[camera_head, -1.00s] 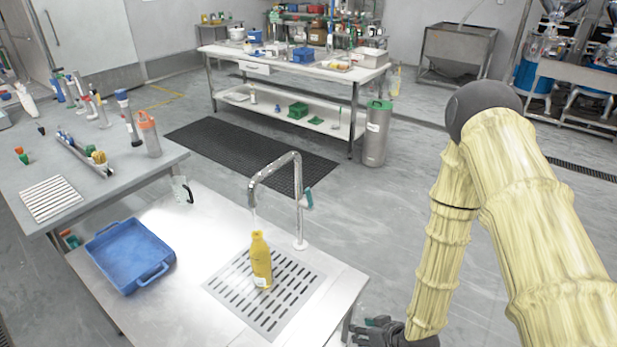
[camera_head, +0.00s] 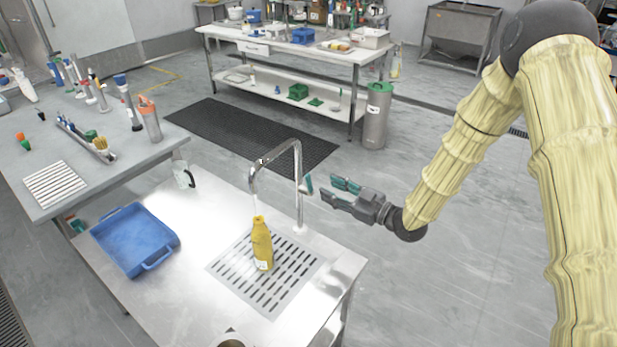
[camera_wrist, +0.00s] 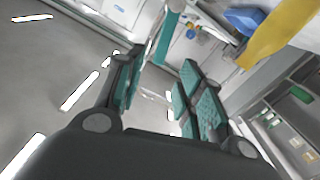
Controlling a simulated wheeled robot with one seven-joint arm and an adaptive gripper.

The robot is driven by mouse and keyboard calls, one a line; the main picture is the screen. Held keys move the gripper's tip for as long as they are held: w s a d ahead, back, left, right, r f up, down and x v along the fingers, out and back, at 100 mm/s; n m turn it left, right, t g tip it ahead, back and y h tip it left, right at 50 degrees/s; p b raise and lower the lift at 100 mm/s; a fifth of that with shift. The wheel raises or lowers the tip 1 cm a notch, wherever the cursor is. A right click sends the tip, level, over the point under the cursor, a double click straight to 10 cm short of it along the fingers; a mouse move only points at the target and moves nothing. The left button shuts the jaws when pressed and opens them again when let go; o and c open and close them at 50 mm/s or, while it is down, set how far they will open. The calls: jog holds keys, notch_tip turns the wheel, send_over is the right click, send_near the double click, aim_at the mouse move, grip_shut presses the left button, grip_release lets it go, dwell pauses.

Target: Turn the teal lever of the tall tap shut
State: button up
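The tall tap (camera_head: 297,190) is a chrome gooseneck standing at the right of the steel sink table. Its small teal lever (camera_head: 308,184) sits on the right side of the upright pipe. A pale stream runs from the spout toward the yellow bottle (camera_head: 262,245) on the slotted drain. My gripper (camera_head: 332,192) is open and empty just right of the lever, apart from it, its teal-padded fingers pointing left. In the wrist view a teal bar that looks like the lever (camera_wrist: 168,35) lies ahead of the spread fingers, and the yellow bottle (camera_wrist: 275,35) is at upper right.
A blue tray (camera_head: 135,242) lies on the sink table's left. A grey flask with a green lid (camera_head: 376,118) stands on the floor behind. Floor right of the table is free.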

aim_at(309, 179)
jog(key=p+x, duration=0.3)
jog(key=x, duration=0.6)
grip_shut()
